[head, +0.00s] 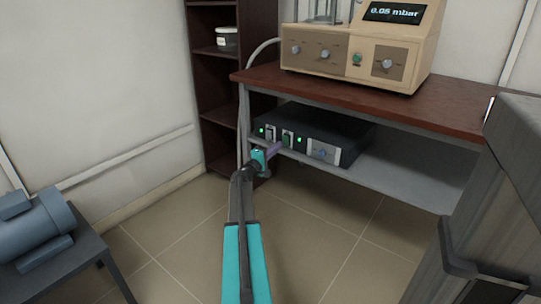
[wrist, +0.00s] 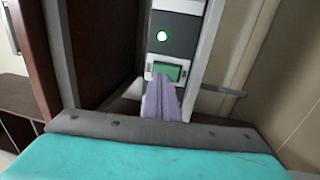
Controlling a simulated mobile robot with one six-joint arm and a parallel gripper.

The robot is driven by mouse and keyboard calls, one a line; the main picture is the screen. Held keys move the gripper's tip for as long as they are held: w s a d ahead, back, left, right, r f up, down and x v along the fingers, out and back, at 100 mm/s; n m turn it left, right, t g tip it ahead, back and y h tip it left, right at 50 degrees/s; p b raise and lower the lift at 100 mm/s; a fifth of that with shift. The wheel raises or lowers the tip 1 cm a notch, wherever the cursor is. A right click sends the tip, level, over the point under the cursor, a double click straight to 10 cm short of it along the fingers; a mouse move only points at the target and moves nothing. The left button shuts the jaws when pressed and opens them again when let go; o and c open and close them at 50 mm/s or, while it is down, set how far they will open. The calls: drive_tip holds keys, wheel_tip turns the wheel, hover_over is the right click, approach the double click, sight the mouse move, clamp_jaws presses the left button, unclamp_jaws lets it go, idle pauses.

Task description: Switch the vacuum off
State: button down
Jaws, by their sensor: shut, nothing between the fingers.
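A black control box (head: 335,130) with a silver front panel sits on the grey shelf under the table. Its front has green lights, small switches and a blue-grey knob (head: 322,152). A green rocker switch (wrist: 166,72) in a pale frame shows in the wrist view, with a lit green light (wrist: 162,36) above it. My gripper (head: 279,147) has purple fingers, shut and empty, close in front of the panel's left half. In the wrist view the fingertips (wrist: 161,82) overlap the rocker's lower edge; I cannot tell whether they touch it.
A beige vacuum unit (head: 350,65) on the brown tabletop (head: 440,105) reads 0.05 mbar and has several knobs and a green button. A dark shelf unit (head: 222,95) stands behind left. A blue motor-like machine (head: 35,235) sits on a stand. The middle floor is clear.

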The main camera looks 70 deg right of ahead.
sight(286, 139)
drive_tip(key=shift+b+x, duration=0.4)
drive_tip(key=shift+x, duration=1.5)
